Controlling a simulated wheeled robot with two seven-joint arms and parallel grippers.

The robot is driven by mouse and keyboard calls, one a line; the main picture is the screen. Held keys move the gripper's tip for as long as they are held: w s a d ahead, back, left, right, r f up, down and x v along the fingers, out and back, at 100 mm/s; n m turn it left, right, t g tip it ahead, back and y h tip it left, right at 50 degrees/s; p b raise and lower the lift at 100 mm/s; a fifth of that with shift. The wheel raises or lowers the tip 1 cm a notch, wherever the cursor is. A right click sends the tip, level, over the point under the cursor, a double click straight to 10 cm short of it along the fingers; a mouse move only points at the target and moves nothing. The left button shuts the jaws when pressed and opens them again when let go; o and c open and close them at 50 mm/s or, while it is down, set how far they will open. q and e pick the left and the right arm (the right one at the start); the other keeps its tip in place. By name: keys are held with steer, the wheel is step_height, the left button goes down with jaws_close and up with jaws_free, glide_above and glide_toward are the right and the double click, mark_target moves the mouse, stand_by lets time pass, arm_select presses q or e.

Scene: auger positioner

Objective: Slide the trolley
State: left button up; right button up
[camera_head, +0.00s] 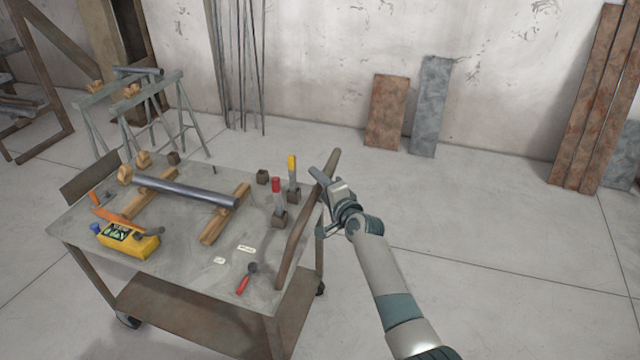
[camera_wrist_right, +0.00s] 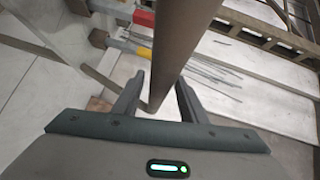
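The trolley (camera_head: 190,270) is a grey-topped metal cart with a brown lower shelf and castors, standing left of centre in the head view. Its long brown push bar (camera_head: 298,238) runs along its right side. My right gripper (camera_head: 320,203) is at this bar, reaching in from the right. In the right wrist view the bar (camera_wrist_right: 172,45) passes between the two spread fingers (camera_wrist_right: 159,98), with gaps beside it, so the gripper looks open around it. Whether a finger touches the bar cannot be told. My left gripper is not in view.
On the trolley top are a dark pipe (camera_head: 185,190) on wooden blocks, a yellow box (camera_head: 130,240), red- and yellow-topped tools and a red-handled tool (camera_head: 246,278). Trestles (camera_head: 140,115) stand behind left. Rusty and grey plates (camera_head: 386,110) lean on the wall. The floor (camera_head: 480,270) at right is clear.

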steer(key=shift+f, duration=0.1)
steer(key=shift+s+d, duration=0.1)
steer(key=shift+d, duration=0.1)
steer(key=shift+s+d, duration=0.3)
steer(key=shift+s, duration=0.35)
steer(key=b+v, duration=0.1)
steer(key=v, duration=1.4)
steer(key=shift+s+d+b, duration=0.2)
steer(key=shift+s+b, duration=0.1)
steer(key=shift+b, duration=0.05)
